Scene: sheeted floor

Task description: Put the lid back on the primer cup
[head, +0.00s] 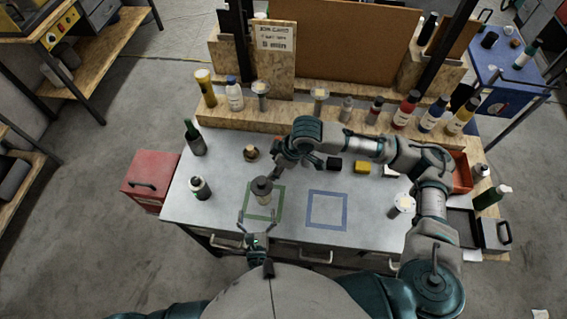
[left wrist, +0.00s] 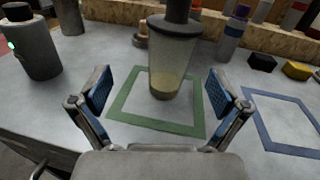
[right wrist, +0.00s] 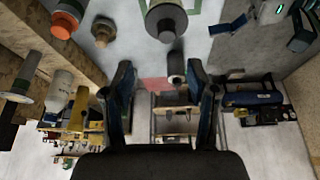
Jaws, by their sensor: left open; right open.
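The primer cup (left wrist: 168,62) is a clear, tapered cup with pale contents at its bottom. It stands upright inside the green square (head: 278,205) on the grey bench. A dark round lid (head: 262,186) with a knob sits on top of the cup; it also shows from above in the right wrist view (right wrist: 166,18). I cannot tell whether it is fully seated. My left gripper (head: 258,218) is open and empty in front of the cup, its fingers apart on either side. My right gripper (head: 281,167) is open and empty, above and behind the cup, apart from the lid.
A blue square (head: 327,210) is empty on the right. A dark bottle (head: 200,188) and a green bottle (head: 195,138) stand left, a brass-coloured knobbed object (head: 251,153) behind. Black and yellow blocks (head: 362,167) lie behind the blue square. Several bottles line the back shelf.

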